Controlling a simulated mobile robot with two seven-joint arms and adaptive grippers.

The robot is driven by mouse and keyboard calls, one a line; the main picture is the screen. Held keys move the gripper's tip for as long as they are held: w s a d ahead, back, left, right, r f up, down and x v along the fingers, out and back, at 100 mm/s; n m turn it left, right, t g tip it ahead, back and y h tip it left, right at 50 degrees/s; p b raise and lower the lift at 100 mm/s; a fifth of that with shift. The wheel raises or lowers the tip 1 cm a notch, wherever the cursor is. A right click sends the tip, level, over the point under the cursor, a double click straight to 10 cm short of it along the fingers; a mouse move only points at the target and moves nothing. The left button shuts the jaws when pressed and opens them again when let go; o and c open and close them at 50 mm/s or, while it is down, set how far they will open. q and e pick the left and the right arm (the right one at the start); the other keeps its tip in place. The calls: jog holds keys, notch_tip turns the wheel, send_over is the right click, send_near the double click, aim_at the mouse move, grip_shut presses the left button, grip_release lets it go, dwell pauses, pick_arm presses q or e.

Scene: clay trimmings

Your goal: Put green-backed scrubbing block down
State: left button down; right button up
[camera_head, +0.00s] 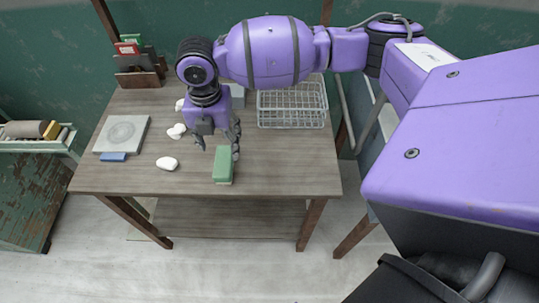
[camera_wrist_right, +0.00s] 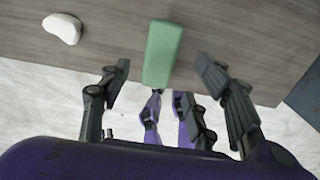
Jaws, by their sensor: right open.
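The green-backed scrubbing block (camera_head: 223,165) lies on the wooden table (camera_head: 290,170) near its front edge. In the right wrist view the block (camera_wrist_right: 162,52) shows its green top, with its near end close to the table edge. My right gripper (camera_head: 217,150) reaches down over the table just behind the block in the head view. Its fingers (camera_wrist_right: 163,85) are spread wide in the wrist view, with visible gaps between them and the block, and they hold nothing. My left gripper is in neither view.
White lumps (camera_head: 167,163) lie left of the block. A grey slab (camera_head: 122,134) and a blue block (camera_head: 113,157) are at the table's left. A wire basket (camera_head: 291,108) stands at the back right. The table right of the green block is clear.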

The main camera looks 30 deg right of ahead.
aim_at(223, 160)
notch_tip(223, 160, up, 4)
dwell(0.6)
